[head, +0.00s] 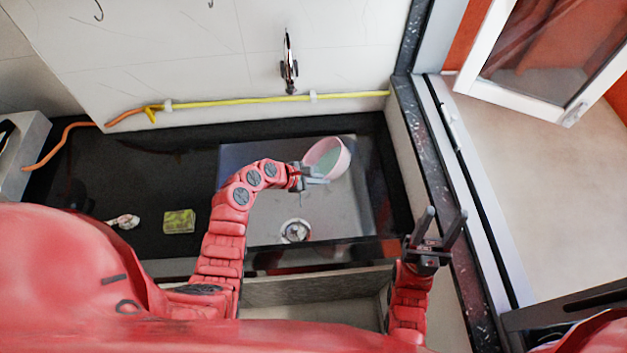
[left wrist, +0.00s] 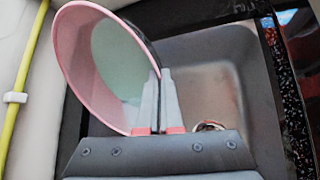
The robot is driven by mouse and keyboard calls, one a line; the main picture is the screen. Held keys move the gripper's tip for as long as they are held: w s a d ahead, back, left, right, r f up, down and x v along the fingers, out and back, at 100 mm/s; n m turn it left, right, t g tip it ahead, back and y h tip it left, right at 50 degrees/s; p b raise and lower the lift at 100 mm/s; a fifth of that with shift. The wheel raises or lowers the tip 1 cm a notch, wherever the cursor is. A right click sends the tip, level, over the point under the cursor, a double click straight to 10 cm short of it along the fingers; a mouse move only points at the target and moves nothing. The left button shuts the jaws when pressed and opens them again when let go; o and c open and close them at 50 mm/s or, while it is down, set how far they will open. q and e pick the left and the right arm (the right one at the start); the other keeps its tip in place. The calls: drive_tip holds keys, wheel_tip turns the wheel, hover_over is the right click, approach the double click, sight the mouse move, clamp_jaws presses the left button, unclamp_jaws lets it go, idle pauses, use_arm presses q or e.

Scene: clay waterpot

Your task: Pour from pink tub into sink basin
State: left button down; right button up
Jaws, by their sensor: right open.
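The pink tub (head: 335,157) is held over the back of the grey sink basin (head: 262,215) in the head view, its open side facing up and toward the camera. A pale green content or inner surface shows inside it; I cannot tell which. My left gripper (head: 312,173) is shut on the tub's rim. In the left wrist view the tub (left wrist: 100,65) looks tilted, with the fingers (left wrist: 160,105) pinching its rim and the basin (left wrist: 205,65) behind. My right gripper (head: 437,232) is open and empty, right of the sink near the window ledge.
A metal drain (head: 296,231) lies in the basin floor. A green sponge (head: 179,221) and a small pale object (head: 124,221) lie on the black counter (head: 130,165) left of the sink. A tap (head: 289,70) and yellow pipe (head: 240,101) are on the wall behind. An open window (head: 545,60) is right.

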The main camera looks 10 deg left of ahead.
use_arm(q)
drive_tip(key=shift+a+f+h+b, duration=0.15)
drive_tip(key=shift+a+h+b, duration=0.15)
drive_tip(key=shift+b, duration=0.2)
drive_tip(key=shift+s+r, duration=0.1)
drive_tip(key=shift+r, duration=0.1)
drive_tip(key=shift+a+h+b, duration=0.1)
drive_tip(key=shift+h+b, duration=0.2)
drive_tip(key=shift+b, duration=0.05)
drive_tip(key=shift+s+a+r+t+h+b, duration=0.1)
drive_tip(key=shift+a+r+t+h+b, duration=0.1)
drive_tip(key=shift+a+t+h+b, duration=0.45)
drive_tip(key=shift+d+r+g, duration=0.1)
drive_tip(key=shift+d+g, duration=0.15)
drive_tip(key=shift+d, duration=0.05)
drive_tip(key=shift+b, duration=0.35)
